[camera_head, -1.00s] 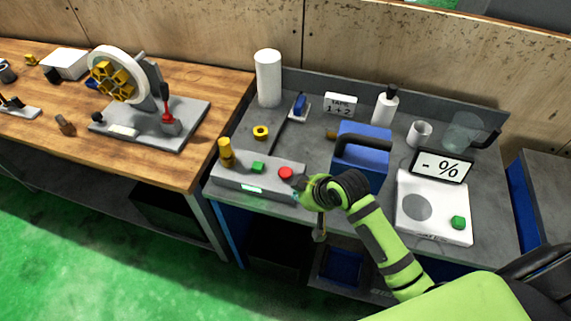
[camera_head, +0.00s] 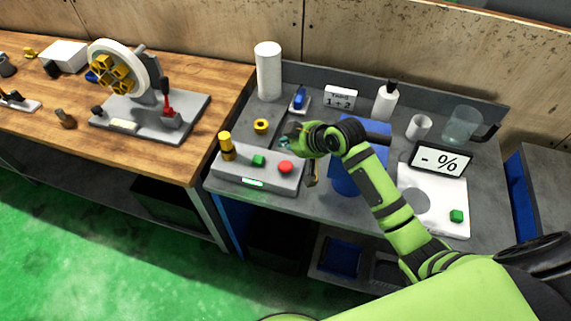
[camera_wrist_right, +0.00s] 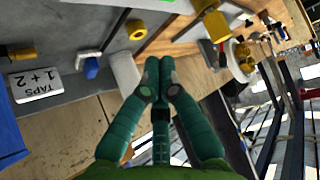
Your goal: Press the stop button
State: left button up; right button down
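The red button (camera_head: 285,167) sits on the right part of a grey control box (camera_head: 270,183) at the front left of the grey bench. A green button (camera_head: 258,160) is to its left on the same box. My right gripper (camera_head: 287,142) is just behind and above the red button in the head view, apart from it as far as I can see. In the right wrist view its two teal fingers (camera_wrist_right: 159,75) are together at the tips with nothing between them. The red button does not show clearly in the wrist view. My left gripper is not in view.
A yellow ring (camera_head: 261,126) lies behind the box. A blue container (camera_head: 346,178) stands right of it, partly behind my arm. A white scale (camera_head: 446,195) is further right.

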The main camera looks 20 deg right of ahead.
jog(key=b, duration=0.1)
send_over(282, 164)
jog(key=s, duration=0.2)
jog(key=f, duration=0.4)
jog(key=d+f, duration=0.1)
jog(key=f, duration=0.1)
jog(key=shift+w+f, duration=0.1)
jog(key=shift+w, duration=0.05)
jog(key=shift+f+b, duration=0.45)
jog(key=shift+f, duration=0.15)
jog(key=shift+f, duration=0.1)
jog(key=shift+f, duration=0.3)
jog(key=shift+f+b, duration=0.45)
jog(key=shift+f, duration=0.15)
dwell(0.9)
jog(key=shift+r, duration=0.1)
jog(key=shift+r+p, duration=0.95)
jog(key=shift+p, duration=0.15)
